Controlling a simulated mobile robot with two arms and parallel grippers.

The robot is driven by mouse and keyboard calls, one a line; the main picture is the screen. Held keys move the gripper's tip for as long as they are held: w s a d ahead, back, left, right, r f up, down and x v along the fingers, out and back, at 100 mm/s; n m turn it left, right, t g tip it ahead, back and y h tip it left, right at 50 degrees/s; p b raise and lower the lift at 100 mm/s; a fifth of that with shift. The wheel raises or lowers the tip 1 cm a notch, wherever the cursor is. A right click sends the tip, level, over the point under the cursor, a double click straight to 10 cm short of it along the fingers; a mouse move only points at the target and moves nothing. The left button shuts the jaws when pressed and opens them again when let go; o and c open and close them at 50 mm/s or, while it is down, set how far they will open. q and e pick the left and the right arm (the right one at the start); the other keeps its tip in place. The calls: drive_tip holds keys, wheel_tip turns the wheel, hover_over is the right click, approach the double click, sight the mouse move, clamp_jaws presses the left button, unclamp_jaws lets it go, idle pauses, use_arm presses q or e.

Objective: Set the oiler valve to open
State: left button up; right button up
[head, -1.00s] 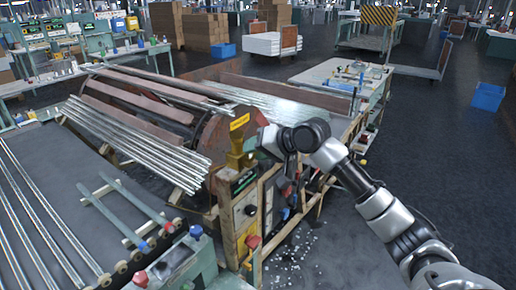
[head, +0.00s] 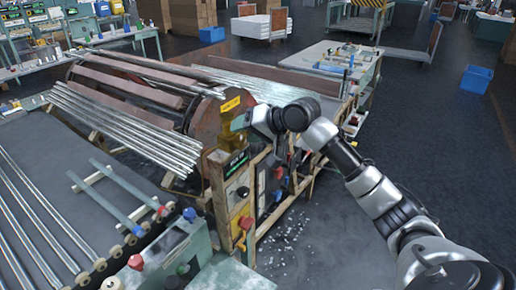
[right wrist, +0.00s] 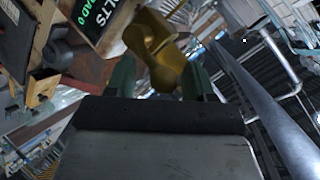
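The brass-coloured oiler (head: 230,142) stands on top of the wooden machine post, just below a yellow label. In the right wrist view its brass body and rounded lower part (right wrist: 160,52) show between the fingers. My right gripper (head: 241,122) reaches it from the right in the head view. In the right wrist view, the two green fingers of this gripper (right wrist: 157,78) are apart on either side of the rounded brass part; I cannot see clear contact. The oiler's valve setting cannot be read. My left gripper is out of view.
A dark panel with green lettering (right wrist: 97,18) is close beside the oiler. Open floor (head: 440,170) is at right.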

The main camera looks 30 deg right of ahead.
drive_tip(key=w+d+f+m+y+b, duration=0.2)
drive_tip(key=d+f+m+y+b, duration=0.3)
drive_tip(key=m+y+b, duration=0.65)
drive_tip(key=s+d+h+b, duration=0.3)
drive_tip(key=s+d+b, duration=0.1)
drive_tip(key=s+d, duration=0.35)
drive_tip(key=w+f+h+p, duration=0.2)
drive_tip(key=f+h, duration=0.2)
drive_tip(key=f, duration=1)
drive_tip(key=w+f+h+p, duration=0.2)
drive_tip(key=f+h, duration=0.1)
drive_tip(key=f, duration=1.1)
drive_tip(key=shift+w+a+m+g+h, duration=0.15)
drive_tip(key=shift+w+m+g+h, duration=0.2)
drive_tip(key=shift+m+g, duration=0.1)
drive_tip(key=shift+o, duration=0.2)
